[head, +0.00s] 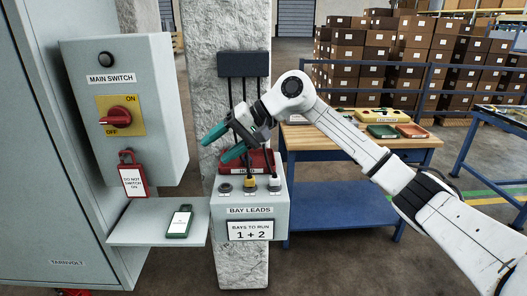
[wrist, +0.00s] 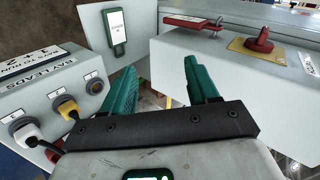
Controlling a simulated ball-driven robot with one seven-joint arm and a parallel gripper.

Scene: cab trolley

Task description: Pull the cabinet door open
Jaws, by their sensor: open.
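A large grey cabinet (head: 45,160) lettered TARNVOLT fills the left of the head view; I cannot tell its door from its side, and no handle shows. A grey MAIN SWITCH box (head: 160,75) stands out beside it. Its red rotary switch (head: 118,117) sits on a yellow plate, with a red padlock and DO NOT SWITCH ON tag (head: 132,180) below. The switch also shows in the wrist view (wrist: 260,40). My gripper (head: 214,150) has teal fingers, spread and empty, right of the box and above the BAY LEADS box.
The BAY LEADS box (head: 250,211) with plugs stands close below my gripper, before a rough pillar (head: 205,50). A blue-framed workbench (head: 340,190) stands behind my arm. Boxes (head: 400,45) are stacked beyond a railing.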

